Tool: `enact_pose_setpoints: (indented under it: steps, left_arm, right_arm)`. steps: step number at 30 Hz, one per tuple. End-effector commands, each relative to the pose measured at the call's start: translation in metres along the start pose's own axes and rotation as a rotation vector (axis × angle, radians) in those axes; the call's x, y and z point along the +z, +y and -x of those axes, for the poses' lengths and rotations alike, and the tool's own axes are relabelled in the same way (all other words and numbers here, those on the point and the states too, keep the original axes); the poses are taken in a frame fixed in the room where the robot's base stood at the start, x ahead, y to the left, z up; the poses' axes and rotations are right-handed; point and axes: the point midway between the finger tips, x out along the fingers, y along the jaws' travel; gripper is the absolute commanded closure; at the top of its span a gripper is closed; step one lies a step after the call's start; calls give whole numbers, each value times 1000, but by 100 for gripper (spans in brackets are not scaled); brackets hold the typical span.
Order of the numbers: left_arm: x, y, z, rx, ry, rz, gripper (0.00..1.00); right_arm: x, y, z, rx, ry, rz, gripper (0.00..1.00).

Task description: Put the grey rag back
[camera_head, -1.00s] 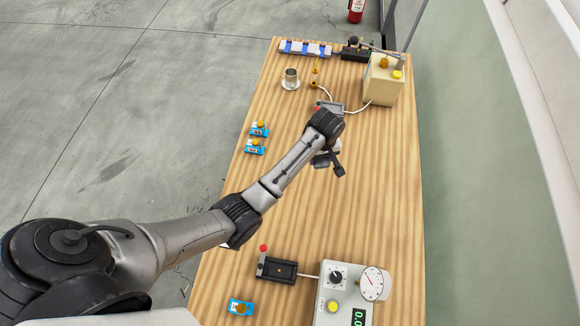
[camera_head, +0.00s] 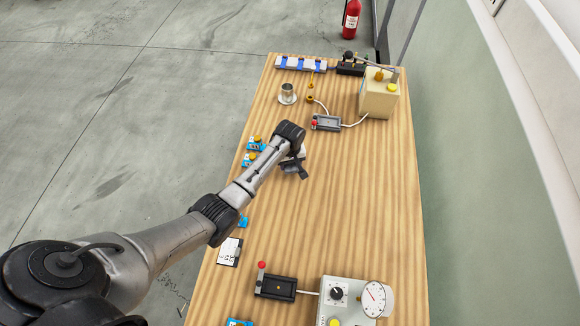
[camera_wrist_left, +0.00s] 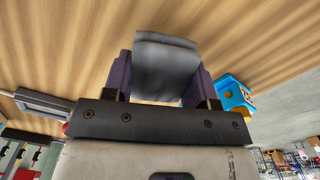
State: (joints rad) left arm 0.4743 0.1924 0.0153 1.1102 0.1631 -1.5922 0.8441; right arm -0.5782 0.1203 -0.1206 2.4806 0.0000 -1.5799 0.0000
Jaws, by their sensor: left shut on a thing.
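The grey rag (camera_wrist_left: 165,68) is a folded dark grey cloth in the left wrist view. It sits between the two purple fingers of my left gripper (camera_wrist_left: 160,82), which is shut on it. In the head view my left gripper (camera_head: 295,170) is over the left-middle part of the wooden table, right of two small blue blocks with yellow tops (camera_head: 254,145). The rag cannot be made out clearly there. My right gripper is in neither view.
The wooden table (camera_head: 350,210) is clear at right. At the back are a metal cup (camera_head: 287,93), a small dark box (camera_head: 326,123) and a cream machine (camera_head: 379,97). In front are a black box (camera_head: 275,287), a gauge unit (camera_head: 350,297) and a white card (camera_head: 230,251).

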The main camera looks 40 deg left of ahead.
Motion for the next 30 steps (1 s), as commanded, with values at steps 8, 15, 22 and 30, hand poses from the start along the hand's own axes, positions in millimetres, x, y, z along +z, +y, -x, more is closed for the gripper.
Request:
enact_pose_setpoints:
  steps: [8,15,22,30]
  left_arm:
    - [1,0,-27,0,-1,0,70]
    - [1,0,-28,0,0,0,70]
    - [1,0,-31,-1,-1,0,43]
    - [1,0,-31,0,-1,0,22]
  right_arm:
    - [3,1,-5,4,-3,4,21]
    - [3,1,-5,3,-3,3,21]
    - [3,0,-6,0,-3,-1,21]
    - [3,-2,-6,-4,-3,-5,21]
